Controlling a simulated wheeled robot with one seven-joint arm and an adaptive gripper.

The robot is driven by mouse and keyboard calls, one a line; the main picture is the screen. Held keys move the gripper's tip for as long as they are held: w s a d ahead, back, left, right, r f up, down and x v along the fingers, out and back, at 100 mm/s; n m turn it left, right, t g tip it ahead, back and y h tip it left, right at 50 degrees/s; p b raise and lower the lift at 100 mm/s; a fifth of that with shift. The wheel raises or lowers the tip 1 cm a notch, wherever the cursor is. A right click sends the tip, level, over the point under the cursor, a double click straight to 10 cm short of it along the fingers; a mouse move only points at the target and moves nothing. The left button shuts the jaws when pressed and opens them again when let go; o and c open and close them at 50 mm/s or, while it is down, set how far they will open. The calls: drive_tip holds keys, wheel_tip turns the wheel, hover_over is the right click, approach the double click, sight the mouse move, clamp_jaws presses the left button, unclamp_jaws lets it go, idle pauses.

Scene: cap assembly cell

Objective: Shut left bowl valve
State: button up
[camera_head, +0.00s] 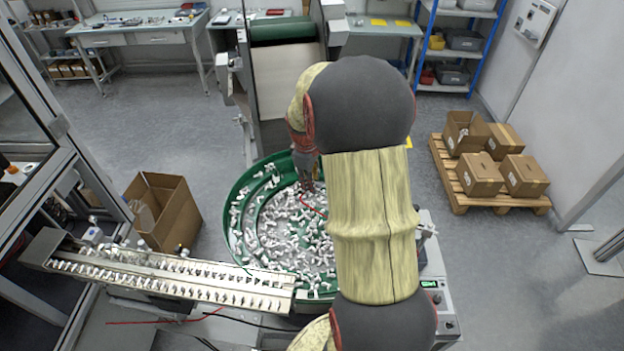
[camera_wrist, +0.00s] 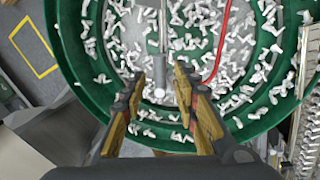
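A round green feeder bowl (camera_head: 238,196) full of small white parts stands in the middle of the head view. It also fills the wrist view (camera_wrist: 76,70). My gripper (camera_head: 307,183) hangs over the bowl, partly hidden by my arm. In the wrist view my gripper (camera_wrist: 160,82) is open, its two fingers apart and nothing gripped. A thin grey rod (camera_wrist: 161,35) runs toward the gap between the fingertips, with a small round pale piece (camera_wrist: 159,92) at its near end. A red hose (camera_wrist: 218,50) lies right of it. I cannot tell for certain which piece is the valve.
A linear track (camera_head: 170,275) with white parts leads left from the bowl. A control box (camera_head: 440,290) stands at the bowl's right. An open carton (camera_head: 165,215) is on the left, and a pallet (camera_head: 460,195) of boxes is on the right. A hopper conveyor (camera_head: 285,75) stands behind the bowl.

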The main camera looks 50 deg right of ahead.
drive_tip(key=shift+c, duration=0.7)
clamp_jaws()
drive_tip(key=shift+m, duration=0.3)
drive_tip(key=shift+w+a+m+g+y+b, duration=0.25)
drive_tip(key=shift+w+a+m+g+b, duration=0.15)
drive_tip(key=shift+m, duration=2.5)
drive_tip(key=shift+w+a+m+g+y+b, duration=0.3)
drive_tip(key=shift+m+g+b, duration=0.2)
drive_tip(key=shift+m, duration=2.4)
drive_tip(key=shift+w+a+m+g+y+b, duration=0.3)
drive_tip(key=shift+w+m+g+b, duration=0.15)
drive_tip(key=shift+m, duration=2.45)
drive_tip(key=shift+s, duration=0.1)
unclamp_jaws()
